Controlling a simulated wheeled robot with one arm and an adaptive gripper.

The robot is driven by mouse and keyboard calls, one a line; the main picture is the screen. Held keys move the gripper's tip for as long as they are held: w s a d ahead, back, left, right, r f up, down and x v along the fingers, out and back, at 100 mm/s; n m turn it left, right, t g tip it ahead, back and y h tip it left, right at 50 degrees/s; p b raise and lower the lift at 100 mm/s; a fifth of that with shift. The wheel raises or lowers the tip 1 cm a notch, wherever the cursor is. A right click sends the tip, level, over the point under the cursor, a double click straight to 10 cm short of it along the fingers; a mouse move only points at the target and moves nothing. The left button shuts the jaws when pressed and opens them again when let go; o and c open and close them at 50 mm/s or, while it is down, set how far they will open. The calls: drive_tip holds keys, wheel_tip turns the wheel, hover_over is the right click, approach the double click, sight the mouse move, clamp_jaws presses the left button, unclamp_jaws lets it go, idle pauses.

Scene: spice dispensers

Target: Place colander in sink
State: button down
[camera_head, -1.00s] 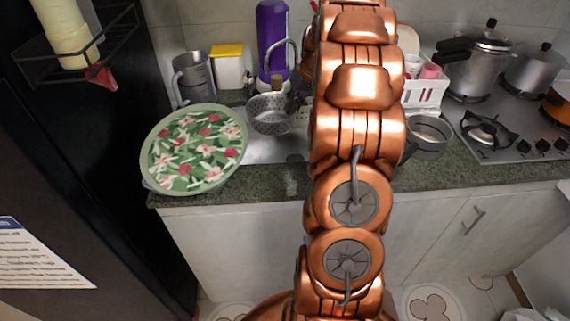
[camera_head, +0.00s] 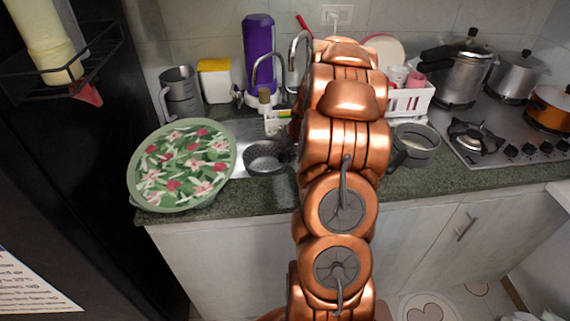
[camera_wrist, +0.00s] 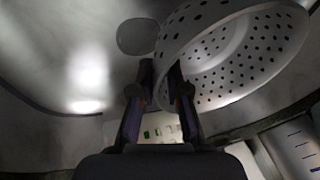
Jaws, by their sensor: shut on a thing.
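The grey perforated colander (camera_head: 266,160) is in the area of the metal sink (camera_head: 246,131), left of my arm in the head view. It looks low in the basin, but I cannot tell whether it touches the bottom. In the wrist view the colander (camera_wrist: 245,62) fills the upper right, with its holed wall and open bowl showing. My gripper (camera_wrist: 160,76) is shut on the colander at its near edge. The smooth metal of the sink (camera_wrist: 60,55) surrounds it on the left. In the head view my arm hides most of the gripper.
A green floral lidded bowl (camera_head: 183,165) stands left of the sink. A purple bottle (camera_head: 259,58), a metal jug (camera_head: 181,93) and the faucet (camera_head: 298,58) stand behind. A grey pot (camera_head: 416,143) sits right of my arm, near the stove (camera_head: 505,135).

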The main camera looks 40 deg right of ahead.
drive_tip(key=shift+f+p, duration=0.45)
drive_tip(key=shift+f, duration=1.6)
drive_tip(key=shift+f, duration=0.1)
drive_tip(key=c, duration=1.2)
unclamp_jaws()
drive_tip(key=shift+o, duration=0.2)
drive_tip(key=shift+r, duration=0.2)
drive_tip(key=b+v, duration=0.2)
drive_tip(key=v, duration=0.5)
drive_tip(key=shift+r, duration=0.15)
drive_tip(key=shift+s, duration=0.1)
